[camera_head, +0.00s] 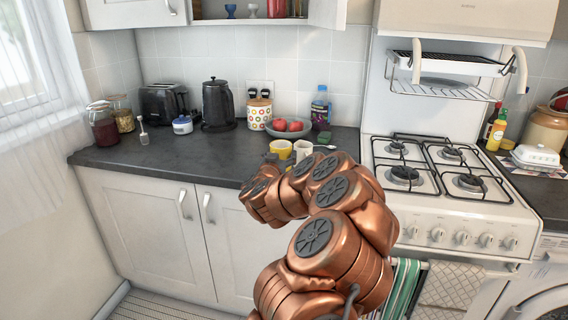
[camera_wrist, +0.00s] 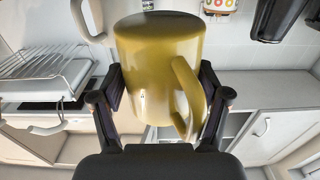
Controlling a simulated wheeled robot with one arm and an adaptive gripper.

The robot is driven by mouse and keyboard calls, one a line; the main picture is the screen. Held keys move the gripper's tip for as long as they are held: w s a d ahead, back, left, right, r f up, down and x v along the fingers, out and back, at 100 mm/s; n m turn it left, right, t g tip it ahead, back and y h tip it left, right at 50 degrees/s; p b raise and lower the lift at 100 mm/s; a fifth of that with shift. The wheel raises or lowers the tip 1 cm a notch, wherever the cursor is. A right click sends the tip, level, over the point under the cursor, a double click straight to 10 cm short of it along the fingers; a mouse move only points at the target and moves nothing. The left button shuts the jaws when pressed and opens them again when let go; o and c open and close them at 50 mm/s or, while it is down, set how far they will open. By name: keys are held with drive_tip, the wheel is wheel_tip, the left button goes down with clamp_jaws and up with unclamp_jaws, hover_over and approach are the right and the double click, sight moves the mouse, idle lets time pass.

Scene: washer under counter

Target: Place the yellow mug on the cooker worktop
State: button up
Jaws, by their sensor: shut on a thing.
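The yellow mug (camera_wrist: 152,70) fills the middle of the wrist view, between the two fingers of my gripper (camera_wrist: 161,80). The fingers are shut on its sides, and its handle is at the right, near the right finger. In the head view the yellow mug (camera_head: 281,148) shows just beyond my gripper (camera_head: 272,160), over the dark counter; my arm hides part of the gripper. I cannot tell whether the mug touches the counter. The white gas cooker (camera_head: 445,215) stands to the right of my arm, with several burners on its top.
A pale mug (camera_head: 303,149) stands close beside the yellow mug. Behind are a bowl of red fruit (camera_head: 289,129), a patterned canister (camera_head: 258,114), a black kettle (camera_head: 217,106) and a blue bottle (camera_head: 320,109). A wire rack (camera_head: 440,90) hangs above the cooker. The left front counter is clear.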

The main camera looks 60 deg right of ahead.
drive_tip(key=shift+s+d, duration=0.15)
drive_tip(key=shift+d, duration=0.7)
drive_tip(key=shift+d+f, duration=0.1)
drive_tip(key=shift+f, duration=1.7)
drive_tip(key=shift+f, duration=0.2)
drive_tip(key=o, duration=1.4)
